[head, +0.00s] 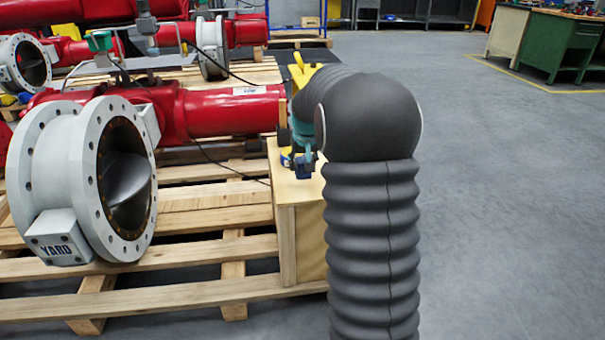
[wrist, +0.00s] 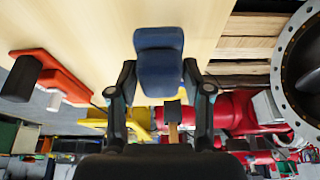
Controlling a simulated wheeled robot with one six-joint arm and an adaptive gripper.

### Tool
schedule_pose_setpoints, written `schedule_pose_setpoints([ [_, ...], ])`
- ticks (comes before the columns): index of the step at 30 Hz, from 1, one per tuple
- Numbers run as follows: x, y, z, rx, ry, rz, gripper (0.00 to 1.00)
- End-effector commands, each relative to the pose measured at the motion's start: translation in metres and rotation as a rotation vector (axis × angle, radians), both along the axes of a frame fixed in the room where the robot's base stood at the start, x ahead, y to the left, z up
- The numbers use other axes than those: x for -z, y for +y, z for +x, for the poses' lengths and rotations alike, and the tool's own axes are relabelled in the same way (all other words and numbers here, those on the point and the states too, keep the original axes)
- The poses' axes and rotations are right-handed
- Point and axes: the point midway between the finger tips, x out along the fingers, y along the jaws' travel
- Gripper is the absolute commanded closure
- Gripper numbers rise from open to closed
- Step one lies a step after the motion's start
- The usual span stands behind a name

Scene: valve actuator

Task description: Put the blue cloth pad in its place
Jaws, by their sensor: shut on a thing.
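The blue cloth pad (wrist: 160,62) is between the two fingers of my gripper (wrist: 160,78) in the wrist view. It looks folded or padded, with a crease across it. The fingers are shut on it from both sides. Behind it is a pale wooden surface; I cannot tell whether the pad touches it. In the head view my dark, ribbed arm hides most of the gripper. A small dark blue shape (head: 303,165) shows beside the arm over the wooden box (head: 287,230), and I cannot tell if it is the pad.
A large red valve actuator (head: 225,110) with a white flanged valve (head: 85,180) lies on a wooden pallet (head: 180,290). In the wrist view, a red tool with dark parts (wrist: 60,75) is on the left and a yellow item (wrist: 138,120) is beyond the fingers.

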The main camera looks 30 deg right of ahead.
Motion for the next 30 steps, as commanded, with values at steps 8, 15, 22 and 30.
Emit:
schedule_pose_setpoints([
  [8, 0.023, 0.001, 0.002, 0.000, 0.004, 0.001, 0.79],
  [15, 0.042, 0.001, 0.002, 0.000, 0.001, 0.000, 0.83],
  [22, 0.043, 0.001, 0.002, 0.000, 0.002, 0.001, 0.26],
  [30, 0.042, 0.001, 0.002, 0.000, 0.001, 0.000, 0.26],
])
